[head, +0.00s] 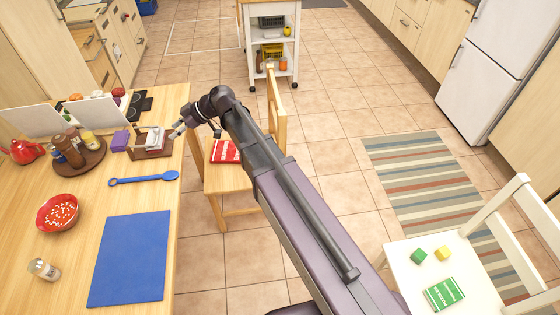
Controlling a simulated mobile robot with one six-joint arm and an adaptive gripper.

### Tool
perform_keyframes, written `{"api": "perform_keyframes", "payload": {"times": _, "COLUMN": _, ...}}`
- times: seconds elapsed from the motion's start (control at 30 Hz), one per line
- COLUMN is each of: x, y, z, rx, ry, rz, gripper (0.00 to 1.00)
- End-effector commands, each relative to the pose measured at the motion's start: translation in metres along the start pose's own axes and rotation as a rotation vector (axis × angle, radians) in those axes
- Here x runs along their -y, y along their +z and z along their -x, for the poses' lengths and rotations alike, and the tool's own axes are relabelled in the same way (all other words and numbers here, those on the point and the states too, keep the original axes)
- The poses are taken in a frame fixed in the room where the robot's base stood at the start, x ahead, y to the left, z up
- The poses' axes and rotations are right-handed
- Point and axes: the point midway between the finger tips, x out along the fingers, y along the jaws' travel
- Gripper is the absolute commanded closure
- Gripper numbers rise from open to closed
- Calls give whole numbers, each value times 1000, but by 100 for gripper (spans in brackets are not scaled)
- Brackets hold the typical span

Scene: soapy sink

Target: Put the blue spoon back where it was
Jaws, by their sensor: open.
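The blue spoon (143,180) lies flat on the wooden table in the head view, its wide end toward the right, near the table's right edge. My gripper (179,131) is open, beyond the spoon and a little to its right, near the table's edge. It is apart from the spoon. It is close to a brown wooden holder (152,154) with pale items in it; I cannot tell whether they touch.
A blue mat (130,259), a red bowl (58,213), a small jar (43,268), a purple box (120,140) and a round tray (92,159) with bottles stand on the table (90,195). A wooden chair (230,178) with a red item is beside it. Table space around the spoon is clear.

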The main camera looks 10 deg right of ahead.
Motion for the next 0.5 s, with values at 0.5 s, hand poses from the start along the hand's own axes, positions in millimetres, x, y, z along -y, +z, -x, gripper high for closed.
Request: {"api": "perform_keyframes", "payload": {"times": 0.5, "x": 50, "y": 157, "z": 118, "rx": 484, "ry": 264, "rz": -677, "gripper": 41}}
